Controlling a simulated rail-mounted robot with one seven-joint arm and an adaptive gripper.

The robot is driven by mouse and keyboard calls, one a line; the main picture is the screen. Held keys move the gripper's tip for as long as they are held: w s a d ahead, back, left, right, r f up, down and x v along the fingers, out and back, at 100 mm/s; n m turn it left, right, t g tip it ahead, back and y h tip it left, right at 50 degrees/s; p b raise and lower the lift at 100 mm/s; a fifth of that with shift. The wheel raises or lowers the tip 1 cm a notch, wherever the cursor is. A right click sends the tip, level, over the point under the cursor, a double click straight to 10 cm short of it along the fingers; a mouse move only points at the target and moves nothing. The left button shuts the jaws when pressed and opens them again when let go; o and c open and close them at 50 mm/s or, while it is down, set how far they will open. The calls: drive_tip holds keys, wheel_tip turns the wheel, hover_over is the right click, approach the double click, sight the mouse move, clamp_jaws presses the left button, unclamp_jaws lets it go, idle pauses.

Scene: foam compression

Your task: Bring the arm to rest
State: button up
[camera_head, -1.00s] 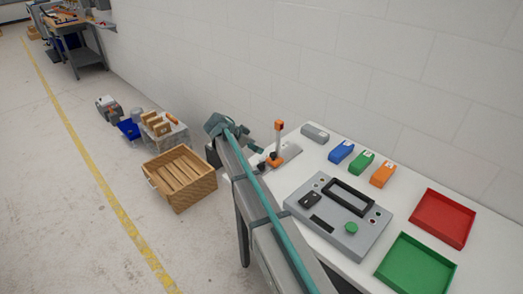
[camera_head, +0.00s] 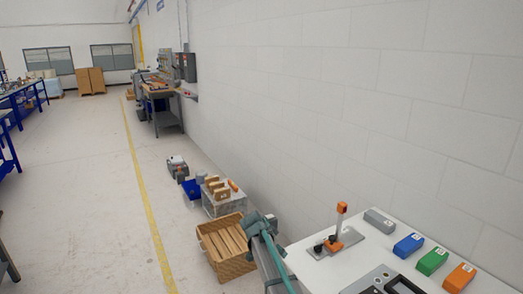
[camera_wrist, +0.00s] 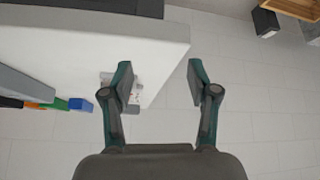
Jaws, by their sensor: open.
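My gripper (camera_wrist: 160,72) is open and empty in the wrist view, its two fingers apart with white table edge and grey block wall behind them. In the head view my gripper (camera_head: 271,222) is small, at the end of the arm, left of the orange-and-grey lever stand (camera_head: 338,236) on the white table (camera_head: 310,271). It looks clear of the stand. My arm reaches up from the bottom edge of the picture; most of it is out of view.
Blue (camera_head: 408,245), green (camera_head: 432,261) and orange (camera_head: 459,277) blocks and a grey block (camera_head: 379,221) sit on the table. A grey device (camera_head: 377,283) is cut off below. A wooden crate (camera_head: 226,247) stands left of the arm. Open floor lies further left.

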drive_tip(key=s+d+f+n+g+y+p, duration=0.1)
drive_tip(key=s+d+f+n+g, duration=0.25)
drive_tip(key=s+f, duration=1)
drive_tip(key=s+d+f+n+g+y, duration=0.15)
drive_tip(key=s+d+f, duration=0.25)
drive_tip(key=s+f, duration=0.95)
drive_tip(key=s+d+f+n+g+y, duration=0.1)
drive_tip(key=s+f+n+g, duration=0.1)
drive_tip(key=s, duration=1.5)
drive_tip(key=s+d+f+n+g+y+p, duration=0.1)
drive_tip(key=s+f+n+g+y, duration=0.1)
drive_tip(key=s, duration=1.5)
drive_tip(key=shift+s+f+g, duration=0.15)
drive_tip(key=shift+f+g, duration=0.65)
drive_tip(key=shift+f, duration=0.1)
